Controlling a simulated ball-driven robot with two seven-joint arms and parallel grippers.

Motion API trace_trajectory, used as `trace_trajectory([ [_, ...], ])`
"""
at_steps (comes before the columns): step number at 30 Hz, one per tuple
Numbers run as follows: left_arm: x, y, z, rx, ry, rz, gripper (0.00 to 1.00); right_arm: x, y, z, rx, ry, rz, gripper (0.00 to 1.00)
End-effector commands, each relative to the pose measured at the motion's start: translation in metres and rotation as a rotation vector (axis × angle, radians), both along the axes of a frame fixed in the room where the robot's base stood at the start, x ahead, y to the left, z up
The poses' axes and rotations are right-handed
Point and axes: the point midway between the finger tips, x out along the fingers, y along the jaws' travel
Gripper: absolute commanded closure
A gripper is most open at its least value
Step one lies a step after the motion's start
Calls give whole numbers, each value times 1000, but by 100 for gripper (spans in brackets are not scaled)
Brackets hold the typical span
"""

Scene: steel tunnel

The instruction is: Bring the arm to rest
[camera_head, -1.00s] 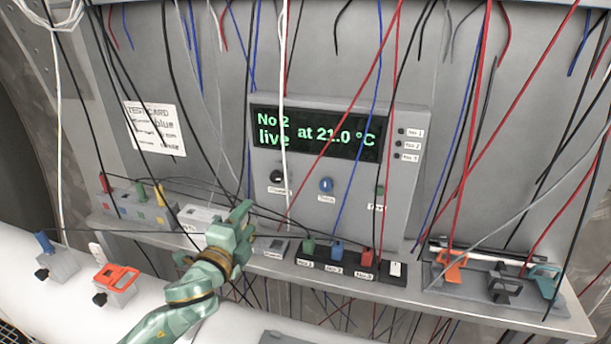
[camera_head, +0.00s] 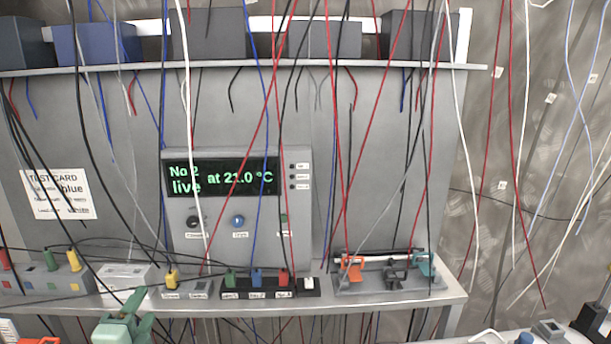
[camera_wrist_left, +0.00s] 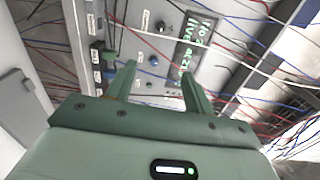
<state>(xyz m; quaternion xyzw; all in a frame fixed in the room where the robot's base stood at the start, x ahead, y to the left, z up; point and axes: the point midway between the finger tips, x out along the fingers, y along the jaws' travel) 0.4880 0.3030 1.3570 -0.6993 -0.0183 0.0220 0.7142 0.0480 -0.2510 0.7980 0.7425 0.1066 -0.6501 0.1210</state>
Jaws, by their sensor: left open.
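Most of my left arm is cut off by the frame. My right gripper is in neither view.
A grey panel with a lit display (camera_head: 222,177) reads "No 2 live at 21.0 °C". Green, blue and red plugs stand in a black strip (camera_head: 270,295). A tool rack (camera_head: 390,285) is at the right of the shelf. Loose wires hang across everything.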

Motion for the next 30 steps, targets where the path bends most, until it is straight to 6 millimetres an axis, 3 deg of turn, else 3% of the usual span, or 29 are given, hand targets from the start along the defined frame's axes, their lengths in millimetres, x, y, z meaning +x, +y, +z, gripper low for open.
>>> trace_trajectory([
  [8,-32,-1,-34,-143,122,100,48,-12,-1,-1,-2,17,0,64],
  [14,-68,-2,-64,-272,246,208,48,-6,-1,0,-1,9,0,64],
  [20,-125,-3,-100,-429,415,370,48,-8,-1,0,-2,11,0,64],
  [29,-230,-6,-140,-622,682,661,48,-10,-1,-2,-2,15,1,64],
  [30,-223,-9,-164,-623,694,649,48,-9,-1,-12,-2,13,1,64],
])
